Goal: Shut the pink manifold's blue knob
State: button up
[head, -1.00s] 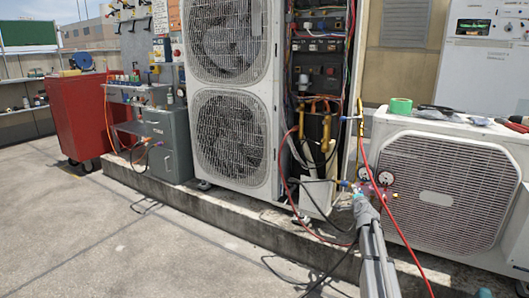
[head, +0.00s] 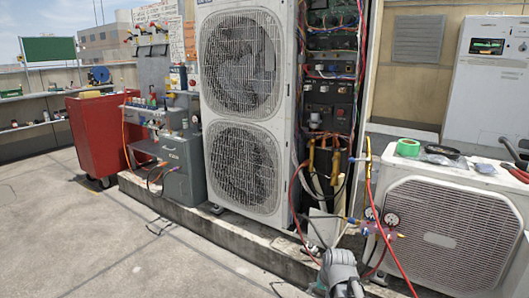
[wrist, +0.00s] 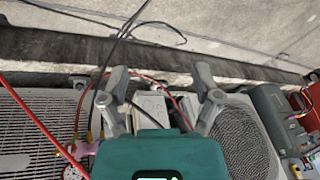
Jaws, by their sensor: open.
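The pink manifold (head: 386,234) with two round gauges is at the left front of the low white condenser in the head view. A small blue part beside its left end looks like the blue knob (head: 365,231), but its setting is too small to tell. In the wrist view the pink manifold (wrist: 86,149) and part of a gauge are at the lower left; I cannot make out the blue knob there. My gripper (wrist: 160,95) is open and empty, with its fingers apart and the manifold off to their left. In the head view my arm shows at the bottom, below the manifold.
A red hose (head: 393,262) hangs past the manifold, and other hoses and cables lie near my arm. The tall condenser (head: 240,110) has an open wiring bay. Green tape (head: 408,147) and tools lie on the low condenser (head: 386,182).

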jog(key=s+r+n+g+h+p, duration=0.1)
jog(key=s+r+n+g+p, duration=0.2)
jog(key=s, duration=0.7)
notch_tip(320, 180, up, 38)
jog(key=p, duration=3.8)
jog(key=shift+a+m, duration=0.4)
jog(key=shift+a, duration=0.05)
